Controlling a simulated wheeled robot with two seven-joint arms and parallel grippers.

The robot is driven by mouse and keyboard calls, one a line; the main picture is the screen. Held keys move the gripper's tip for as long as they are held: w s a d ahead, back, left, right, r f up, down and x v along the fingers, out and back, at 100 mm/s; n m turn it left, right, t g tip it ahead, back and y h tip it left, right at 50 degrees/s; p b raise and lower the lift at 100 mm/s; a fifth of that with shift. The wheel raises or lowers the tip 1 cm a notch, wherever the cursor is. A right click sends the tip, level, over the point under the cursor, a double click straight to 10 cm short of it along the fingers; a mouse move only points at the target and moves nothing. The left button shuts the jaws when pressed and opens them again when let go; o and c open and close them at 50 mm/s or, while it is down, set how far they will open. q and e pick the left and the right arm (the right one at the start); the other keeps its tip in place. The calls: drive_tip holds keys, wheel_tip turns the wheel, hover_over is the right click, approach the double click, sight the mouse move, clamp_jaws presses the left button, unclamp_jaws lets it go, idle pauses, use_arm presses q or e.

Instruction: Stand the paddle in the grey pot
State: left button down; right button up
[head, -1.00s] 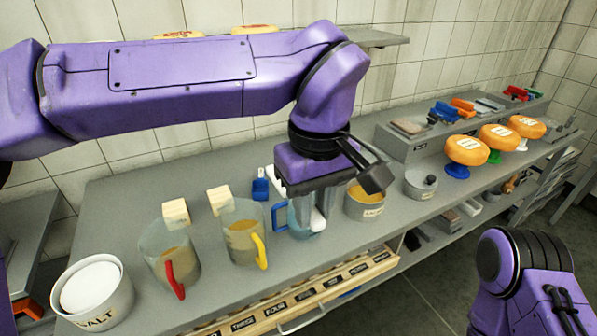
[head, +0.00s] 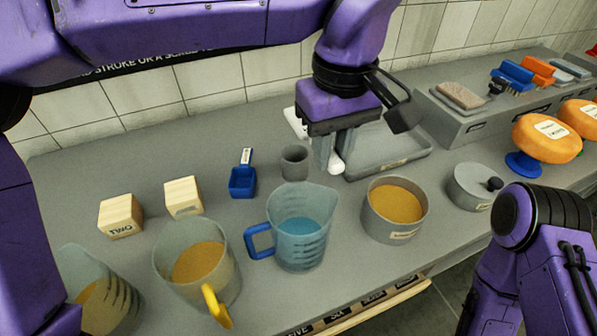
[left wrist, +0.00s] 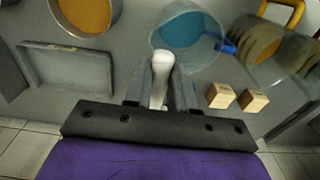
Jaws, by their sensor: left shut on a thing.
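My left gripper (head: 334,158) is shut on a white paddle, whose rounded white end (head: 337,166) sticks out between the fingertips in the head view. A flat white part (head: 297,122) shows behind the gripper and looks like the paddle's other end. In the left wrist view the white paddle (left wrist: 162,68) lies between the fingers. The grey pot (head: 294,163), a small cup, stands on the counter just left of the fingers, apart from them. I cannot make out the pot in the left wrist view. My right gripper is out of view.
A blue-liquid jug (head: 300,228) stands in front of the pot, with a blue scoop (head: 243,180) to its left. A grey tray (head: 400,163) lies right of the gripper. An orange-filled tin (head: 396,210) and wooden blocks (head: 183,197) stand nearby.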

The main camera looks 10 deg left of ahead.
use_arm(q)
drive_tip(key=w+a+f+p, duration=0.1)
drive_tip(key=w+a+f, duration=0.2)
drive_tip(key=w+f, duration=0.3)
drive_tip(key=w+a+f+p, duration=0.2)
drive_tip(key=w+a+f, duration=0.1)
drive_tip(key=w+f, duration=0.3)
drive_tip(key=shift+w+f, duration=0.2)
drive_tip(key=shift+f, duration=0.5)
